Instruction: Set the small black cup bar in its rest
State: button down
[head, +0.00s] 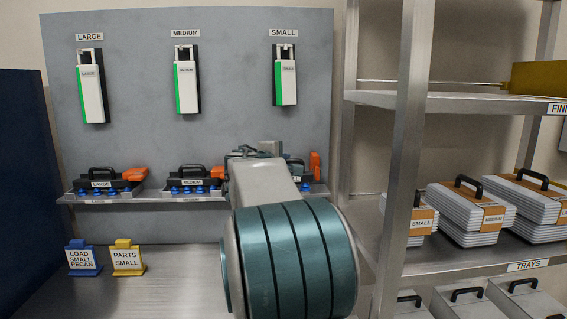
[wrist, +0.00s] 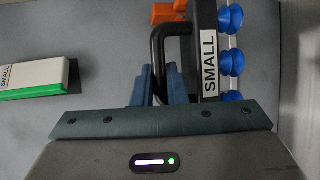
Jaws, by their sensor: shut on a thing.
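The small black cup bar (wrist: 207,20) fills the upper right of the wrist view, with its SMALL label, blue suction cups along one side and an orange piece at one end. My gripper (wrist: 160,86) is shut on its black handle. In the head view my arm hides most of this bar (head: 296,178); part of its label and its orange end show at the right end of the steel ledge (head: 120,197). The rest under it is hidden, so I cannot tell whether the bar is seated or held just above.
The large bar (head: 101,174) and medium bar (head: 189,171) sit on the same ledge to the left. Green-and-white units hang above, including the small one (head: 286,82). Blue (head: 83,258) and yellow (head: 127,258) signs stand on the bench. A steel rack with trays (head: 470,207) stands right.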

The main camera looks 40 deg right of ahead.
jog(key=shift+w+d+f+p, duration=0.1)
jog(key=shift+w+d+p, duration=0.9)
jog(key=shift+w+p, duration=0.45)
jog(key=shift+w+d+f+p, duration=0.1)
jog(key=shift+w+d+p, duration=0.95)
jog(key=shift+w, duration=0.7)
jog(key=shift+w+d+f+p, duration=0.1)
jog(key=shift+w+d+p, duration=0.8)
jog(key=shift+w+p, duration=0.6)
notch_tip(320, 180, down, 3)
jog(key=b, duration=0.4)
jog(key=shift+w, duration=0.15)
jog(key=shift+f, duration=0.15)
jog(key=c, duration=1.4)
grip_release()
jog(key=shift+o, duration=0.2)
jog(key=shift+b, duration=0.3)
jog(key=b+v, duration=0.5)
jog(key=v, duration=0.6)
